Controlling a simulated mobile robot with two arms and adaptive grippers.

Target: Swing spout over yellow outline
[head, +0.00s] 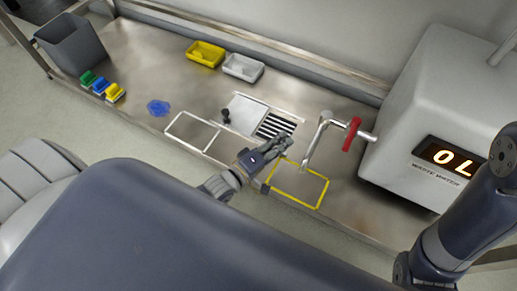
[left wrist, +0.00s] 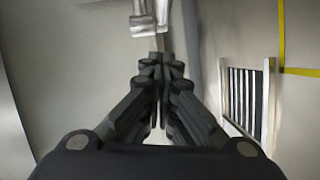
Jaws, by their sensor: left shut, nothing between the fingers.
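The metal spout (head: 316,142) is a bent tube with a red handle (head: 352,134) beside it, to the left of the big grey machine. The spout's lower end appears close to the far edge of the yellow outline (head: 324,192) on the bench; its height above the bench is hard to judge. My left gripper (head: 284,145) is shut and empty, left of the spout and beside the slotted drain. In the left wrist view my shut fingers (left wrist: 160,66) point towards a metal piece (left wrist: 146,24), probably part of the spout; contact is unclear. My right gripper is out of view.
A slotted drain (head: 276,126) and a plate with a black knob (head: 226,116) lie left of the spout. A white outline (head: 174,128), blue patch (head: 158,108), yellow tray (head: 205,54) and white tray (head: 242,67) are farther left. The grey machine (head: 425,105) blocks the right.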

